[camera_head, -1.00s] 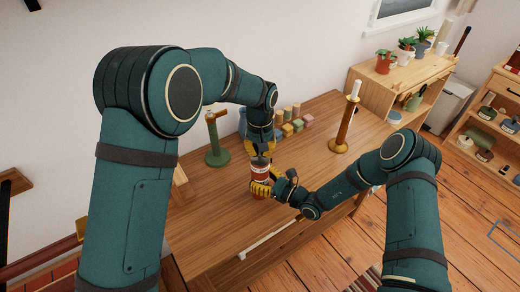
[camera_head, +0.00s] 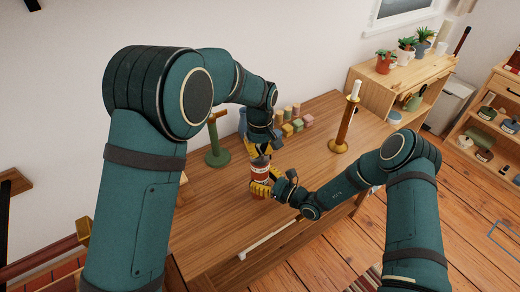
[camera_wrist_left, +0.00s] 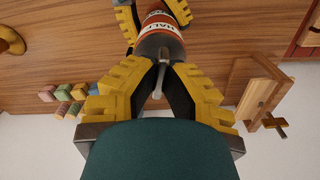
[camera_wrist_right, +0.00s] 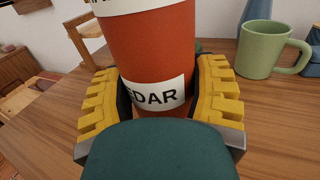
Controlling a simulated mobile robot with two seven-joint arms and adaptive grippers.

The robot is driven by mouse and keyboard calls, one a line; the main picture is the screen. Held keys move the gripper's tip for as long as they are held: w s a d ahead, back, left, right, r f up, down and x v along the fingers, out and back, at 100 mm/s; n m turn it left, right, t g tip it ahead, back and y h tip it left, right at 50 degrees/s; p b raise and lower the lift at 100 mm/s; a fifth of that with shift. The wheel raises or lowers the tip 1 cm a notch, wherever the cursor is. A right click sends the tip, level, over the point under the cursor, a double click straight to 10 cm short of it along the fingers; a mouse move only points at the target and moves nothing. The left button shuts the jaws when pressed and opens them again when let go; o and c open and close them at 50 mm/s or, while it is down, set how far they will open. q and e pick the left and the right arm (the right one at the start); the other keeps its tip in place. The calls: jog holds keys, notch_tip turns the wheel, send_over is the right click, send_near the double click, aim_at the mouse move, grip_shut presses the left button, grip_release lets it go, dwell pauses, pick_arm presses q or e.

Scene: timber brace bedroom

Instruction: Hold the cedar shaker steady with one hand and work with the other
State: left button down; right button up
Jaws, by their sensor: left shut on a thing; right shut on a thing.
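The cedar shaker (camera_head: 260,171) is a red-brown cylinder with white label bands, upright on the wooden table. The letters "EDAR" show on it in the right wrist view (camera_wrist_right: 150,60). My right gripper (camera_head: 264,186) is shut around its body from the right and front. My left gripper (camera_head: 261,150) is above it, pointing down. In the left wrist view, the left fingers (camera_wrist_left: 160,85) close on a thin grey piece (camera_wrist_left: 162,74) at the shaker's dark grey top (camera_wrist_left: 158,45). In the head view the left gripper and arm partly hide the top.
A green stand (camera_head: 217,145) is left of the shaker, and a candle in a wooden holder (camera_head: 342,130) is to the right. Several coloured blocks (camera_head: 290,122) lie behind. A green mug (camera_wrist_right: 266,48) shows in the right wrist view.

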aim_at(260, 150)
pick_arm(q)
jog(key=c, duration=1.1)
grip_release()
jog(key=shift+o, duration=0.2)
notch_tip(260, 150, up, 12)
pick_arm(e)
jog(key=o, duration=1.4)
jog(key=shift+c, duration=0.2)
jog(key=shift+d, duration=0.1)
